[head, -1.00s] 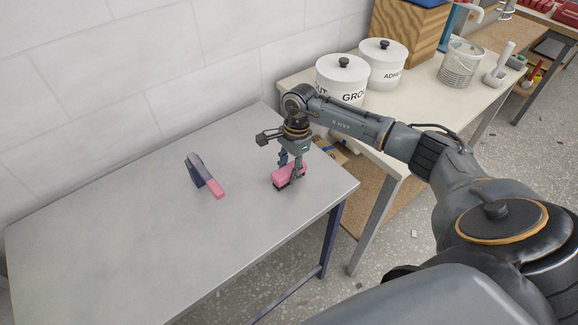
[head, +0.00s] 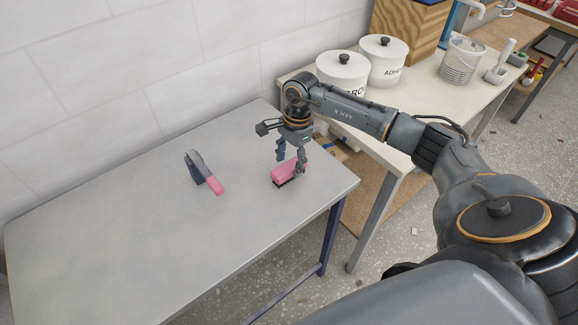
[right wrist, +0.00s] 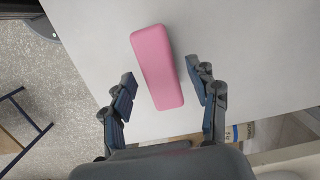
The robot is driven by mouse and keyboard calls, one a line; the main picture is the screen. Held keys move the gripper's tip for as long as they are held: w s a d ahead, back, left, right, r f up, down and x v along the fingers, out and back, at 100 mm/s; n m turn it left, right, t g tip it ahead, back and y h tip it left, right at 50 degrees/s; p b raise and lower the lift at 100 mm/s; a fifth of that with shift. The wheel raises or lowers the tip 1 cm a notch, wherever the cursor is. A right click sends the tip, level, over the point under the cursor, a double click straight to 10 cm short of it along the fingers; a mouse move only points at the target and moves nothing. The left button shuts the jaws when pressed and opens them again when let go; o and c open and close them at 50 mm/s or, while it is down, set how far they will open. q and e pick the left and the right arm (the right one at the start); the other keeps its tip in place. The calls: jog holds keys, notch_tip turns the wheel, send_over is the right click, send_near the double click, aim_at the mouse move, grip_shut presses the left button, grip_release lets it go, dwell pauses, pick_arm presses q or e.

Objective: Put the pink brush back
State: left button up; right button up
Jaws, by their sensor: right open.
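The pink brush (head: 284,173), a pink block with a dark underside, lies on the grey table near its right end. Its smooth pink top shows in the right wrist view (right wrist: 157,67). My right gripper (head: 291,162) is open just above the brush. In the right wrist view my right gripper (right wrist: 162,75) has one finger on each side of the brush, with gaps between fingers and brush. The bristles are mostly hidden. My left gripper is not in view.
A dark blue-grey object with a pink end (head: 216,186) stands left of the brush. The rest of the grey table (head: 110,235) is clear. A pale bench (head: 415,125) at the right carries white lidded canisters (head: 383,62) and a metal can (head: 461,62).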

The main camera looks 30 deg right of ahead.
aim_at(294, 163)
notch_tip(294, 163, up, 10)
jog(key=d+b, duration=0.1)
jog(key=b, duration=0.1)
jog(key=shift+d, duration=0.25)
